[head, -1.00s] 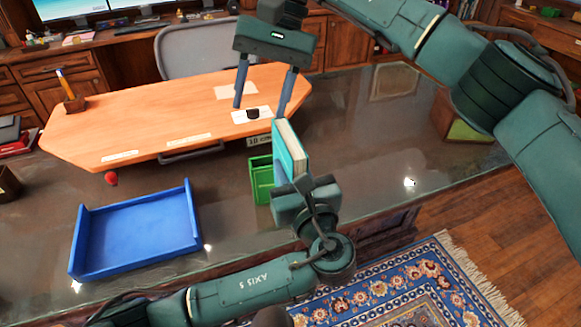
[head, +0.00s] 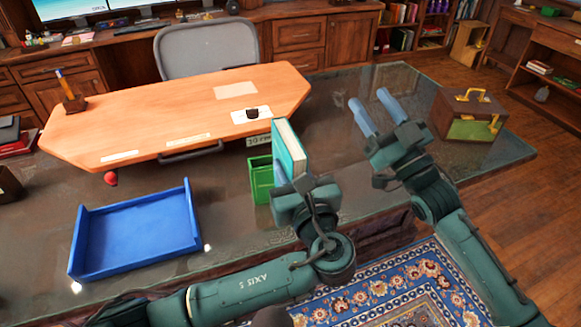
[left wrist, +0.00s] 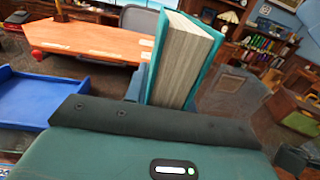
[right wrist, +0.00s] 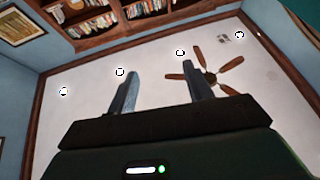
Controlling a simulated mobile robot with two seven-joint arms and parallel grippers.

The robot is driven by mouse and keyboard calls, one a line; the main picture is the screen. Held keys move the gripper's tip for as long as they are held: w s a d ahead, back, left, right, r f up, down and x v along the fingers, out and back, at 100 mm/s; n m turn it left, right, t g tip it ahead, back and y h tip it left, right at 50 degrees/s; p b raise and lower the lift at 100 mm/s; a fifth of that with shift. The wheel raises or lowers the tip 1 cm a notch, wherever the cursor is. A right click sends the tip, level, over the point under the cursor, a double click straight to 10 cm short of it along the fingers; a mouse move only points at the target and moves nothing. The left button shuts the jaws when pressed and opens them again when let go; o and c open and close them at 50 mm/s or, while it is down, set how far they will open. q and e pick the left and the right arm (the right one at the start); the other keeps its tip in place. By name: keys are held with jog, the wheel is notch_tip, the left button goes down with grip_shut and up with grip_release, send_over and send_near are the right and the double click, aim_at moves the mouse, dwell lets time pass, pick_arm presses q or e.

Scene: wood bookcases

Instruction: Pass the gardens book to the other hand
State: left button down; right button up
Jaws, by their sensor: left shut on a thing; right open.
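A teal book with pale pages (head: 290,148) stands upright in my left gripper (head: 290,182), which is shut on its lower end. In the left wrist view the book (left wrist: 182,62) rises from behind the gripper body, spine and title not readable. My right gripper (head: 372,108) is open and empty, to the right of the book and apart from it, fingers pointing up and away. In the right wrist view its two fingers (right wrist: 160,92) are spread with only ceiling and shelves beyond them.
A green holder (head: 261,180) stands just left of the book on the dark glossy desk (head: 335,95). A blue tray (head: 135,232) lies at the left. An orange wooden board (head: 190,105) covers the back. A wooden box with a handle (head: 470,112) sits at the right.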

jog(key=s+a+f+m+g+h, duration=0.1)
jog(key=s+f+m+g+h, duration=0.3)
jog(key=f, duration=0.7)
jog(key=s+a+f+n+g+h, duration=0.1)
jog(key=s+f, duration=0.5)
jog(key=f, duration=0.4)
jog(key=s+a+f+g+h, duration=0.1)
jog(key=s+f+g, duration=0.4)
jog(key=s+f, duration=0.7)
jog(key=shift+s+a+f+h, duration=0.2)
jog(key=shift+s+a+h, duration=0.05)
jog(key=shift+s+h, duration=0.6)
